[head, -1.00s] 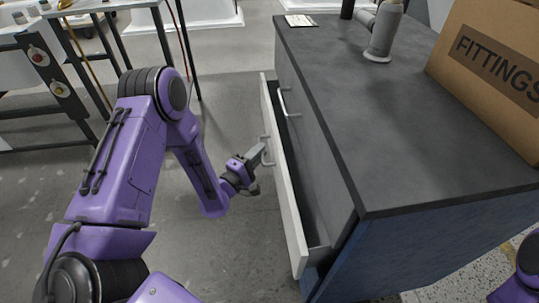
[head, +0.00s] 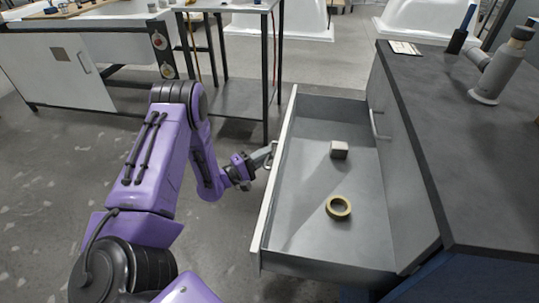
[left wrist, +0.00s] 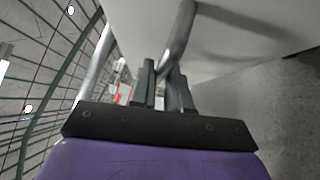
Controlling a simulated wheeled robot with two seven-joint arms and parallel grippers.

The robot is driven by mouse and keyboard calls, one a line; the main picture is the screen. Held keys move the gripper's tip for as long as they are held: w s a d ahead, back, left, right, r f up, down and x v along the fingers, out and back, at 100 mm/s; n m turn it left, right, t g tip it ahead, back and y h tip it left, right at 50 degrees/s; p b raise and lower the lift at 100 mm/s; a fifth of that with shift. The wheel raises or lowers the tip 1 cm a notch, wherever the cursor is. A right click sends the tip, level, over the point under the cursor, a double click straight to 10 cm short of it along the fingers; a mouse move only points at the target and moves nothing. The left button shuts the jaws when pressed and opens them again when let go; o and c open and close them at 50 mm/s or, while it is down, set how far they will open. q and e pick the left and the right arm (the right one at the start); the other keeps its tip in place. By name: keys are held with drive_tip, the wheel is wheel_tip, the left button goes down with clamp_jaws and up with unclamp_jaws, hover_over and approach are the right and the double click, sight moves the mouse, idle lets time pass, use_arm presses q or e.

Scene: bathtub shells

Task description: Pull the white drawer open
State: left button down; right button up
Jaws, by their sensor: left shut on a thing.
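The white drawer (head: 270,205) stands well out from the dark-topped cabinet (head: 450,150), and its inside shows. Its front faces left, toward my left arm. My left gripper (head: 268,157) is shut on the drawer's metal bar handle (head: 274,153) at the outer side of the front. In the left wrist view, the fingers (left wrist: 163,88) close around the handle bar (left wrist: 178,38), with the pale drawer front (left wrist: 240,35) behind it. A small grey block (head: 339,150) and a yellowish tape ring (head: 339,207) lie in the drawer. My right gripper is not in view.
A second handle (head: 376,125) shows on the cabinet face above the drawer. A metal-legged table (head: 225,7) and a white cabinet (head: 60,70) stand at the back left.

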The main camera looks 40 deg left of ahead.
use_arm(q)
drive_tip(key=shift+s+a, duration=0.25)
drive_tip(key=shift+a, duration=0.2)
drive_tip(key=c, duration=1.2)
unclamp_jaws()
drive_tip(key=shift+o, duration=0.2)
drive_tip(key=p+v, duration=0.1)
drive_tip(key=v, duration=0.9)
drive_tip(key=shift+s, duration=0.3)
drive_tip(key=shift+a, duration=0.15)
